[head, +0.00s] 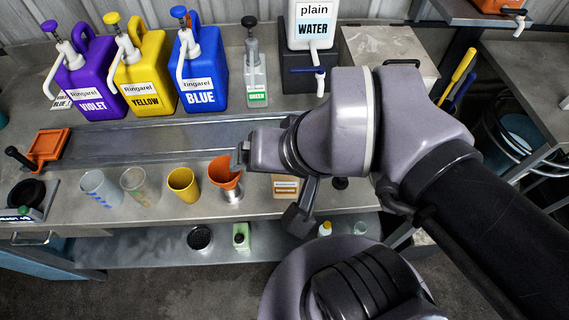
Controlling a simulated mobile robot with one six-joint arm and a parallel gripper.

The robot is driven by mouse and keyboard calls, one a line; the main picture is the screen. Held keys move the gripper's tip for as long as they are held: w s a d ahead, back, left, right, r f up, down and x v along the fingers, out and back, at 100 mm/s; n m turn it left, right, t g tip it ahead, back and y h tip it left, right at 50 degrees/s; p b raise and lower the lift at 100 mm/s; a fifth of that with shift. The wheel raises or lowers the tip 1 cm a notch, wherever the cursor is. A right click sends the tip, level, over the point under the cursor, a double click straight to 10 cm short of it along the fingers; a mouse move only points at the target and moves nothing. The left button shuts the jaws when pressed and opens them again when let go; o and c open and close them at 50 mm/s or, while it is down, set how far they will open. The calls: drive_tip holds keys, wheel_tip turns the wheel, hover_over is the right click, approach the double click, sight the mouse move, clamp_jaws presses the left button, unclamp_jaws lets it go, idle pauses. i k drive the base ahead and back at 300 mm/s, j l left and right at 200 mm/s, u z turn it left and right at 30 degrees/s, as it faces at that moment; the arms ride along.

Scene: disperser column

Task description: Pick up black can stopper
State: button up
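A small black knob-like piece (340,183), which looks like the black can stopper, sits on the bench's front strip, just right of my wrist in the head view. It is small and partly crowded by my arm, so its shape is not clear. My gripper (242,156) points left above the bench, beside and behind an orange funnel (225,172) in a metal can (232,194). The gripper is well to the left of the black piece and apart from it. Its fingers are seen edge-on, so I cannot tell whether they are open or hold anything.
Cups, including a yellow one (183,185), stand left of the funnel. A labelled container (286,187) is partly hidden under my wrist. Violet, yellow and blue (200,72) jugs and a water tank (312,25) stand behind. A lower shelf (150,246) holds small items.

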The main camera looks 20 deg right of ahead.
sight(340, 183)
drive_tip(key=z, duration=0.95)
